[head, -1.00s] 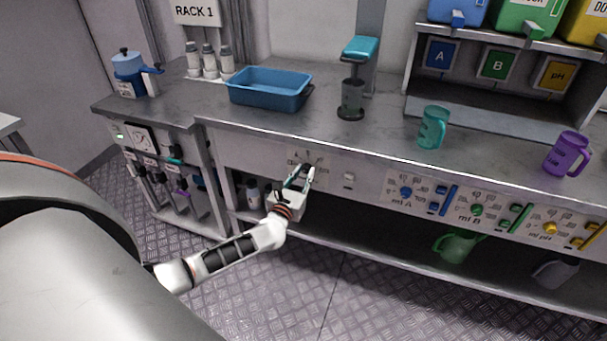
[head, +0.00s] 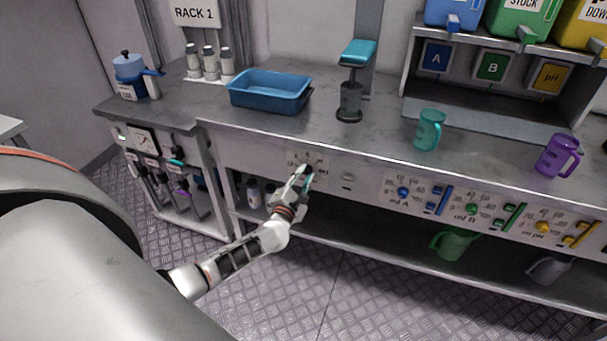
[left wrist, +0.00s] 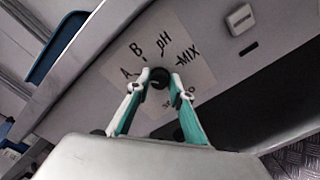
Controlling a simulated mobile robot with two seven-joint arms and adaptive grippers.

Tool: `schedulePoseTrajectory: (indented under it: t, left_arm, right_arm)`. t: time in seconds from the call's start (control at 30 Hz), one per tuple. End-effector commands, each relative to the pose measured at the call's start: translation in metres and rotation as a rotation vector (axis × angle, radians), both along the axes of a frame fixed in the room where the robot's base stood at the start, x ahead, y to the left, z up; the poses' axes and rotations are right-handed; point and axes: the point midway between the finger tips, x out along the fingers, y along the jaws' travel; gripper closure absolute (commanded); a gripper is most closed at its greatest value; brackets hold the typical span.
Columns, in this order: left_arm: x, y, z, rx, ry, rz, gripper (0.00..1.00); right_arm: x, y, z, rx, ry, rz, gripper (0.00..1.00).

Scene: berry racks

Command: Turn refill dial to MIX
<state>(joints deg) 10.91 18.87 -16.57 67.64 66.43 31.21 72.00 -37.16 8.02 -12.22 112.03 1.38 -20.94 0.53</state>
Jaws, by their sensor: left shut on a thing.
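The refill dial (left wrist: 158,80) is a dark round knob on a pale label plate (left wrist: 205,75) on the bench's front panel. The plate carries the marks A, B, pH and MIX, with more lettering partly hidden lower down. My left gripper (left wrist: 160,84) is shut on the dial, one teal-and-white finger on each side of it. Which mark the dial points to cannot be told. In the head view my left gripper (head: 304,176) is at the label plate (head: 316,160) and hides most of the dial. My right gripper is not in view.
A light switch-like block (head: 347,181) sits right of the plate. Further right are mL dials with coloured sliders (head: 470,208). On the bench stand a blue tray (head: 268,92), a teal jug (head: 428,130) and a purple jug (head: 557,154). A green jug (head: 453,243) is on the lower shelf.

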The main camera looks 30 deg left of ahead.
Motion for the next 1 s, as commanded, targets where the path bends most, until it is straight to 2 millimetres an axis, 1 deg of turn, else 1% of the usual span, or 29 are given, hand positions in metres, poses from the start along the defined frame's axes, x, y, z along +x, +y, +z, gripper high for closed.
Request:
schedulePoseTrajectory:
  t: [0.03,0.6,1.0]
  left_arm:
    - [0.001,0.0,0.002,0.043,0.009,0.001,1.0]
    - [0.001,-0.001,0.0,0.57,0.136,0.001,1.0]
    - [0.001,-0.001,-0.001,0.939,0.225,0.001,1.0]
  right_arm:
    - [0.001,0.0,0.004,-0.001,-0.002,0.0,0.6]
    - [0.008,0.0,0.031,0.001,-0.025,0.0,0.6]
    - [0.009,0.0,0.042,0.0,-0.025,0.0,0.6]
